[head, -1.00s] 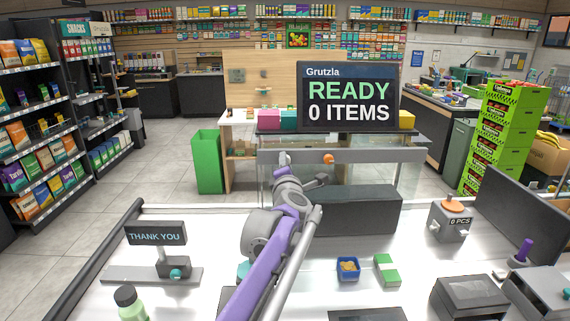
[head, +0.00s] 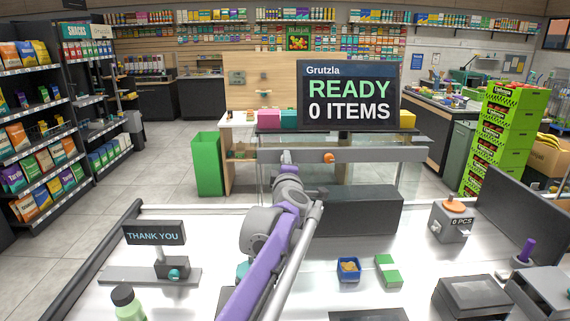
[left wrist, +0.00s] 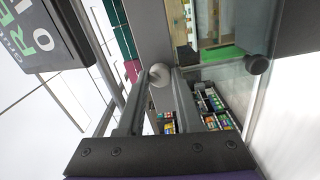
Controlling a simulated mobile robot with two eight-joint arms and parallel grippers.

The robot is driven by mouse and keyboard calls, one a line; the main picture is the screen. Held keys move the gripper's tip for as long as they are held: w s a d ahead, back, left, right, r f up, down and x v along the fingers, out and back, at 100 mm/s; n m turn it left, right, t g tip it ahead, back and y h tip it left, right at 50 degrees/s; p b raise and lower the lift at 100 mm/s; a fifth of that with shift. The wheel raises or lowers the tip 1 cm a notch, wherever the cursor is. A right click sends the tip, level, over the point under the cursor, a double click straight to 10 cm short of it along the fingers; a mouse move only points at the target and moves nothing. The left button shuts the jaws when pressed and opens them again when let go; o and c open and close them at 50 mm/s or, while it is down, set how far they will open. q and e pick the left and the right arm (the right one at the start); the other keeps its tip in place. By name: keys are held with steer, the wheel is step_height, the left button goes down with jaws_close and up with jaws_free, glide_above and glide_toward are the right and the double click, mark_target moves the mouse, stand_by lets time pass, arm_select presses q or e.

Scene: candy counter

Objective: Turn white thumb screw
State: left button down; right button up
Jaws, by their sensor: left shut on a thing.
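The white thumb screw (left wrist: 160,74) sits on the grey rail, between the fingertips of my left gripper in the left wrist view. My left gripper (left wrist: 158,84) is shut on it. In the head view my left gripper (head: 287,158) reaches the left part of the grey rail (head: 375,155), and the screw is mostly hidden behind it. An orange knob (head: 328,158) is on the same rail, a little to the right. My right gripper is not in view.
A display reading "READY 0 ITEMS" (head: 348,95) stands above the rail. A dark box (head: 360,211) lies below it, close to my left arm. A blue tray (head: 348,270) and a green-and-white box (head: 388,271) are on the white counter. A bottle (head: 127,303) is front left.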

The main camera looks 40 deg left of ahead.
arm_select(q)
steer(key=shift+m, duration=0.3)
steer(key=shift+m+b, duration=0.4)
steer(key=shift+m, duration=1)
steer(key=shift+m+b, duration=0.5)
steer(key=shift+m, duration=1)
